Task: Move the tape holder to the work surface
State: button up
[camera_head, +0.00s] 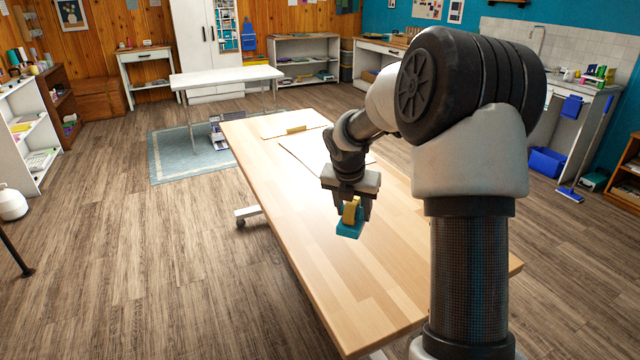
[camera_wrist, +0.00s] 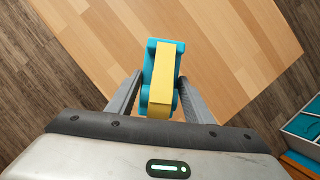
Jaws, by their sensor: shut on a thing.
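The tape holder (camera_head: 349,229) is teal with a yellow roll of tape in it. It hangs in my gripper (camera_head: 352,207), over the wooden work surface (camera_head: 290,200). In the wrist view the tape holder (camera_wrist: 151,60) sits between the two fingers of my gripper (camera_wrist: 159,95), which press on its sides. The wooden top (camera_wrist: 225,50) shows below it. I cannot tell exactly how high the holder is above the top, or whether it touches it.
White sheets (camera_head: 300,150) and a small yellow item (camera_head: 297,129) lie at the far end of the table. The near part of the tabletop is bare. A white table (camera_head: 225,77) stands beyond. A blue bin (camera_head: 547,162) stands on the floor at right.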

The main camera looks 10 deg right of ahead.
jog(key=b, duration=0.2)
send_over(352, 262)
jog(key=s+a, duration=0.1)
jog(key=s, duration=0.1)
notch_tip(352, 262, down, 8)
jog(key=shift+w+a+f+b, duration=0.1)
jog(key=shift+f+b, duration=0.4)
jog(key=shift+f, duration=0.85)
jog(key=shift+w+f+b, duration=0.1)
jog(key=shift+f+b, duration=0.4)
jog(key=shift+f, duration=0.8)
jog(key=shift+f, duration=0.15)
jog(key=o, duration=1.3)
